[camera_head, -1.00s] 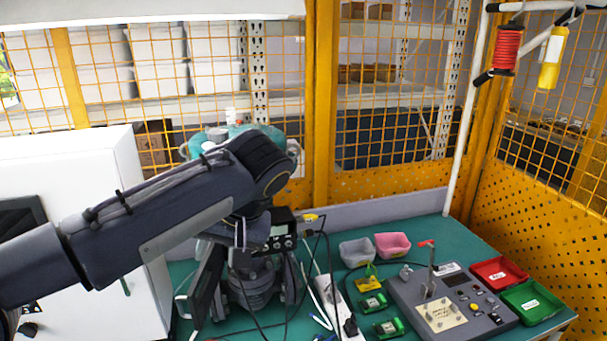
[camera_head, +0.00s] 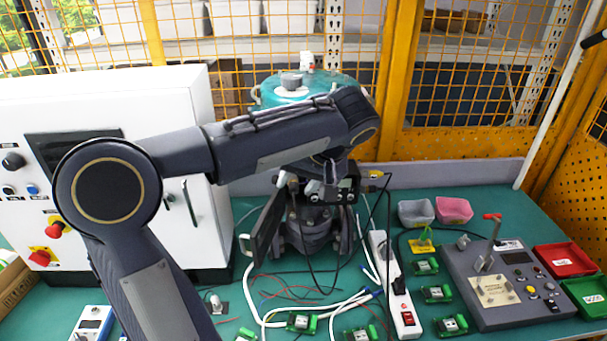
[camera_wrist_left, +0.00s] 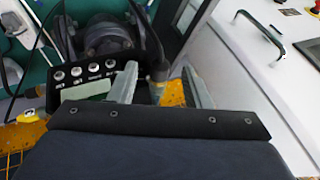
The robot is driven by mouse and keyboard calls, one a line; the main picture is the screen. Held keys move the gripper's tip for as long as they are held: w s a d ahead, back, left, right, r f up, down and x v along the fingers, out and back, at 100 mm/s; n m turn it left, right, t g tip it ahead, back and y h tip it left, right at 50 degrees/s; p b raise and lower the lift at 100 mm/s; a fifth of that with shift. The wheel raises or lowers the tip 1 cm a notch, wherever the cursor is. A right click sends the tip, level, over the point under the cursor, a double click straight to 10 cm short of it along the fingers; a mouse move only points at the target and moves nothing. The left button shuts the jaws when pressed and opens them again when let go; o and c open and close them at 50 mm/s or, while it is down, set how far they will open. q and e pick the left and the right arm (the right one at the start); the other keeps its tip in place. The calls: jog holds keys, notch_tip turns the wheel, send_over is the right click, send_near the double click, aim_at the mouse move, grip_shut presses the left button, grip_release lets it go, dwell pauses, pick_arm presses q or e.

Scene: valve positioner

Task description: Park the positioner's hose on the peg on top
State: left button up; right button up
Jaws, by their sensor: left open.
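The positioner (camera_head: 345,191) is a dark box with a row of round buttons on the valve assembly; it also shows in the left wrist view (camera_wrist_left: 85,78). My left gripper (camera_head: 322,188) hangs beside it in the head view. In the left wrist view my left gripper (camera_wrist_left: 160,88) has its fingers apart. A black hose (camera_wrist_left: 156,45) with a thicker dark end lies between the fingers in that picture; I cannot tell whether they touch it. A teal actuator (camera_head: 342,83) stands behind my arm, with a white and red fitting (camera_head: 307,61) on top. I cannot make out the peg for certain.
A white cabinet (camera_head: 120,95) stands at the left. A white power strip (camera_head: 405,312), loose cables, and several green modules lie on the green table. A grey test box (camera_head: 510,290), red tray (camera_head: 566,259) and pink bin (camera_head: 454,209) are at the right.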

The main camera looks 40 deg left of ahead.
pick_arm(q)
jog(key=shift+c, duration=0.4)
grip_shut()
jog(key=shift+s+d, duration=0.1)
jog(key=shift+d, duration=0.05)
dwell(0.4)
jog(key=shift+s+d, duration=0.15)
jog(key=shift+s, duration=0.05)
jog(key=shift+s+d+b, duration=0.45)
jog(key=shift+s, duration=0.1)
dwell(0.7)
jog(key=s+d+b, duration=0.1)
jog(key=s+d, duration=0.1)
jog(key=s, duration=0.1)
jog(key=shift+d, duration=0.2)
dwell(0.4)
jog(key=shift+w+f, duration=0.1)
